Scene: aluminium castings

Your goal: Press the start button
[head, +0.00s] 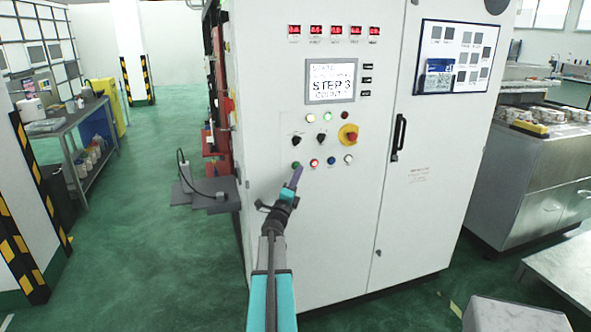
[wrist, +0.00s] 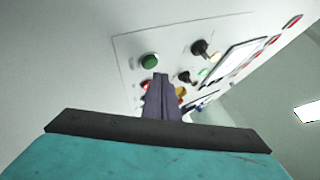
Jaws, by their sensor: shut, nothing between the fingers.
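A white control cabinet (head: 330,220) stands ahead in the head view, with a screen (head: 330,82) reading "STEP 3". My gripper (head: 297,172) is shut and empty, its purple fingers pointing at the lower left of the button panel. A green button (head: 296,164) shows just at the fingertips in the head view. In the wrist view the green button (wrist: 150,61) stands out from the panel, up and left of the closed fingertips (wrist: 161,80), with a visible gap in the picture. Whether the fingers touch the panel is unclear. No readable label marks the start button.
Right of the green button are a red-lit button (head: 314,163), a blue button (head: 331,161) and a white button (head: 348,159). Above are black selector switches (head: 296,140) and a red-and-yellow emergency stop (head: 348,135).

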